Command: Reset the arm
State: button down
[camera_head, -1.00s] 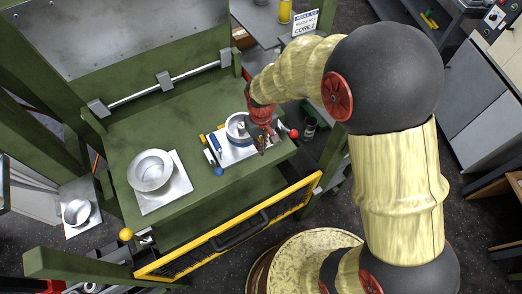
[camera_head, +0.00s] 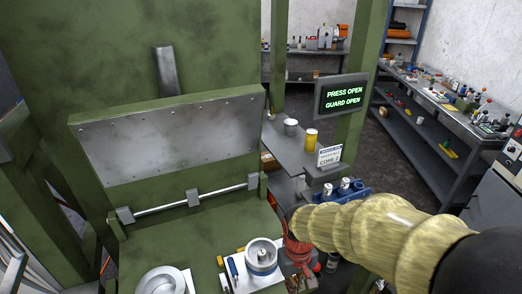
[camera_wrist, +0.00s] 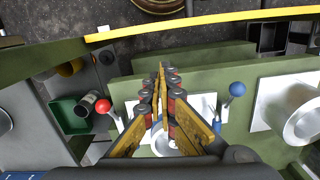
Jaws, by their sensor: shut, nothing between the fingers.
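My gripper (camera_head: 300,279) is low in the head view, just right of a pale fixture plate with a round metal cup (camera_head: 262,257) on the green press bed (camera_head: 215,235). In the wrist view my gripper's fingers (camera_wrist: 161,72) come together with nothing between them. The fixture plate (camera_wrist: 205,103) shows behind and below them, its cup partly hidden. A red knob (camera_wrist: 102,106) and a blue knob (camera_wrist: 237,89) stand either side. My pale, ribbed arm reaches in from the lower right of the head view.
A second metal bowl (camera_head: 162,282) sits on the bed at left. A screen (camera_head: 342,96) reads PRESS OPEN, GUARD OPEN. A green bin (camera_wrist: 72,116) with a dark can (camera_wrist: 90,103) lies left in the wrist view. The yellow-edged guard (camera_wrist: 200,20) crosses its top.

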jog(key=s+d+r+m+t, duration=0.1)
jog(key=s+d+r+t, duration=0.2)
jog(key=r, duration=0.7)
jog(key=s+d+r+m+t, duration=0.2)
jog(key=s+d+r, duration=0.4)
jog(key=r, duration=0.4)
jog(key=shift+s+d+r+t, duration=0.15)
jog(key=shift+s+d+t, duration=0.2)
jog(key=shift+s+t, duration=0.35)
